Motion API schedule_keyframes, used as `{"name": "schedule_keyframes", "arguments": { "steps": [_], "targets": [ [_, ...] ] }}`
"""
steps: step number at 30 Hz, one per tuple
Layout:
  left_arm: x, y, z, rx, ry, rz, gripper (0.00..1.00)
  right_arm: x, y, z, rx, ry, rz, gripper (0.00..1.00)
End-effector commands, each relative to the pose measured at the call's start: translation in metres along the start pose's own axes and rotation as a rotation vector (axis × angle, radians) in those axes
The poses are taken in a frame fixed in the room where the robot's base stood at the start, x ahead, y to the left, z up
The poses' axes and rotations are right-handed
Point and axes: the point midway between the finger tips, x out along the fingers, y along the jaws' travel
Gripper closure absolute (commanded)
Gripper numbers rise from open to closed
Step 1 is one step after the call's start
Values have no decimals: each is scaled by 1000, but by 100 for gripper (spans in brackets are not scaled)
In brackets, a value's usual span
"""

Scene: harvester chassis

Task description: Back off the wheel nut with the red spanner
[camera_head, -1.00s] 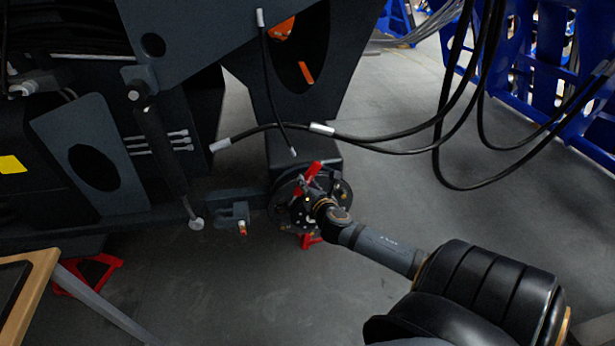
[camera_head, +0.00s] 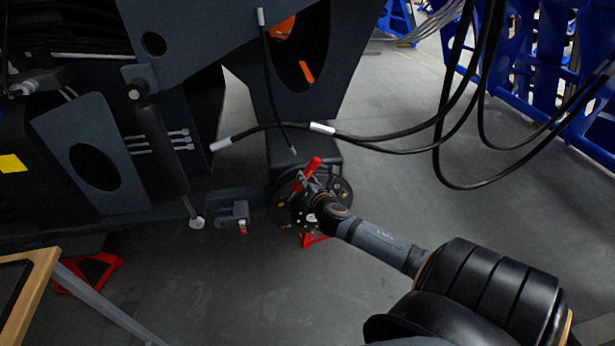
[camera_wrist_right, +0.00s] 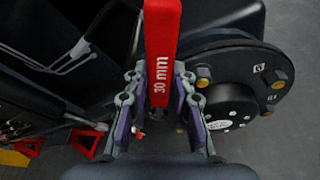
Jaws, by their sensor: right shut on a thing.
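The red spanner (camera_head: 312,167), marked "30 mm", is in my right gripper (camera_head: 308,183) at the wheel hub (camera_head: 283,210). In the right wrist view the spanner (camera_wrist_right: 161,45) runs from the top edge down between the two fingers of the right gripper (camera_wrist_right: 159,88), which is shut on it. The black hub (camera_wrist_right: 240,65) is just right of the fingers, with brass-coloured wheel nuts (camera_wrist_right: 203,77) around its face. My left gripper is not in view.
The dark chassis (camera_head: 230,45) fills the upper left. Black hoses (camera_head: 400,138) hang right of the hub. Red stands (camera_head: 92,272) are on the floor, one (camera_head: 314,239) below the hub. A blue rack (camera_head: 545,90) is at upper right. Floor right of the hub is open.

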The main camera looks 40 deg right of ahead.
Motion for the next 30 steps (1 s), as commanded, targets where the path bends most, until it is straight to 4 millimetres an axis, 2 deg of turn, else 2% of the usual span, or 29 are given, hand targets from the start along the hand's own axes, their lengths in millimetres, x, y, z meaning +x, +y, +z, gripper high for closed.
{"name": "schedule_keyframes", "arguments": {
  "steps": [14, 25, 30],
  "targets": [
    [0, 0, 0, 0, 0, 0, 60, 13, 1, 4, 1, -1, 2, 100],
    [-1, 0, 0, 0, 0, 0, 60, 14, 1, 5, 0, -1, 1, 100],
    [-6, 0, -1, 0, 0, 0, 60, 14, 10, 6, -36, -3, -11, 100]
  ]
}}
